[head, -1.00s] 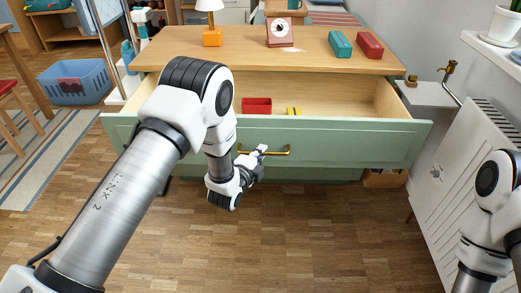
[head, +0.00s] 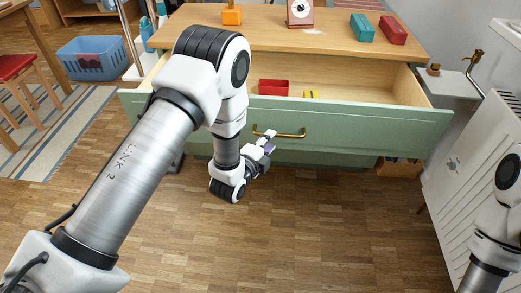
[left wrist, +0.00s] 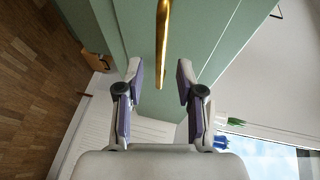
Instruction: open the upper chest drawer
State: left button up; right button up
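The upper drawer of the green chest stands pulled well out, its green front (head: 370,135) facing me and its pale wooden inside showing. Its brass handle (head: 290,134) also shows in the left wrist view (left wrist: 162,40). My left gripper (head: 268,138) is at the left part of the handle. In the left wrist view its two fingers (left wrist: 160,85) are spread apart, with the handle's end between or just beyond the tips; nothing is clamped. My right gripper is out of view; only part of that arm shows at the right edge.
In the drawer lie a red open box (head: 273,87) and a small yellow item (head: 311,94). The wooden top (head: 270,35) holds a lamp base, clock and two boxes. A white radiator (head: 475,160) stands at right. The floor (head: 310,225) in front is clear.

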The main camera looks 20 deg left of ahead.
pick_arm(q)
jog(key=d+v, duration=0.1)
jog(key=v, duration=0.6)
jog(key=shift+a, duration=0.45)
jog(key=shift+s, duration=0.15)
jog(key=s+a+f+n+g+y, duration=0.25)
jog(key=s+f+n+g, duration=0.6)
jog(key=s+f, duration=0.8)
jog(key=s+a+f+n+g, duration=0.1)
jog(key=s+f+n+g, duration=0.3)
jog(key=s+n+g, duration=0.65)
notch_tip(320, 180, up, 23)
jog(key=s+t+p, duration=0.2)
jog(key=t+p, duration=0.1)
jog(key=p, duration=1.9)
jog(key=shift+f, duration=0.25)
